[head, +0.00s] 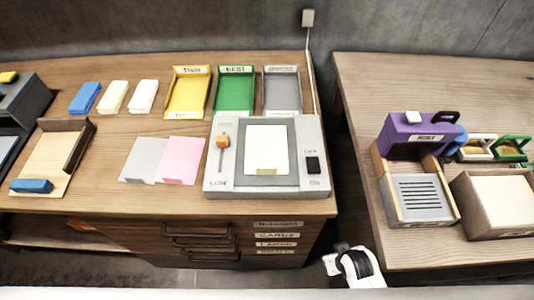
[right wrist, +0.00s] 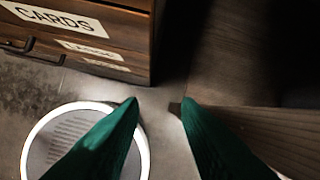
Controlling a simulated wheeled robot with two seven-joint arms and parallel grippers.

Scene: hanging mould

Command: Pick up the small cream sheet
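A cream sheet (head: 265,150) lies flat on the dark-framed plate of a grey machine (head: 213,180) on the left table. The machine has an orange slider at the LOW side and a black switch marked ON. My right gripper (right wrist: 160,105) is open in the right wrist view, its two green fingers apart with nothing between them. It is low by the gap between the tables, away from the sheet. Part of my right arm shows at the bottom of the head view, but its fingers cannot be made out there. My left gripper is not in view.
Grey (head: 145,158) and pink (head: 181,160) sheets lie left of the machine. Yellow (head: 187,92), green (head: 235,90) and grey (head: 283,90) trays stand behind. A drawer cabinet (right wrist: 110,35) is close to my right gripper. A purple device (head: 413,128) stands on the right table.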

